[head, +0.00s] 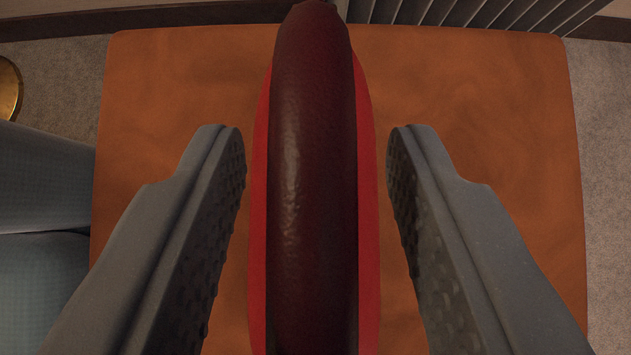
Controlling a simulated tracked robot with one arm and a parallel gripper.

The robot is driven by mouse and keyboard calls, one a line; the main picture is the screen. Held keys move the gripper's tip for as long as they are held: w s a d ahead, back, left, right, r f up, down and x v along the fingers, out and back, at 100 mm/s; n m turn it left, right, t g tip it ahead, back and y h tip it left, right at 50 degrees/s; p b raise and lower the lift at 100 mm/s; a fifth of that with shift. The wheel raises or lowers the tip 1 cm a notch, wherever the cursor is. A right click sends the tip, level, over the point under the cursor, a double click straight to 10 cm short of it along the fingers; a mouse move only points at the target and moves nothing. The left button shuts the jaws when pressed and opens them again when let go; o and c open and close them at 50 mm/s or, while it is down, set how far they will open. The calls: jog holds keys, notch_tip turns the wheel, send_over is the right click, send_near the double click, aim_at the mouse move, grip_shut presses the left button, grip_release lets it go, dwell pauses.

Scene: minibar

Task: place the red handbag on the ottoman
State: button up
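The red handbag (368,220) is in the middle of the head view, seen from above, with a thick dark red handle or top (312,180) running up the picture. It appears upright over the orange-brown ottoman (480,90); its underside is hidden, so contact with the ottoman's top cannot be seen. My gripper (316,150) is open, one finger on each side of the handbag. A gap shows between each fingertip and the bag.
A light blue upholstered seat (45,180) stands close at the left. A round gold object (8,88) is at the upper left edge. Grey vertical slats (460,12) are behind the ottoman. Grey carpet (605,180) shows at the right.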

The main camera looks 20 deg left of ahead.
jog(key=p+v, duration=0.3)
jog(key=v, duration=0.8)
jog(key=shift+s+r, duration=0.3)
jog(key=shift+d, duration=0.1)
jog(key=w+d+r+m+t+h, duration=0.1)
jog(key=d+r, duration=0.2)
jog(key=r, duration=0.7)
jog(key=w+d+r+m+t, duration=0.15)
jog(key=d+r, duration=0.25)
jog(key=r, duration=0.7)
jog(key=w+d+r+t+h, duration=0.1)
jog(key=w+d+r+t, duration=0.15)
jog(key=r, duration=0.75)
jog(key=s+d+r, duration=0.3)
jog(key=s+r, duration=0.2)
jog(key=r, duration=0.4)
jog(key=s+d+r+t, duration=0.1)
jog(key=s+d+r, duration=0.3)
jog(key=r, duration=0.5)
jog(key=s+d+r, duration=0.3)
jog(key=s+r, duration=0.4)
jog(key=r, duration=0.2)
jog(key=shift+s+d+r+m+t, duration=0.25)
jog(key=shift+d+m+t, duration=0.1)
jog(key=shift+t, duration=0.05)
jog(key=shift+r+p, duration=0.1)
jog(key=shift+p, duration=0.25)
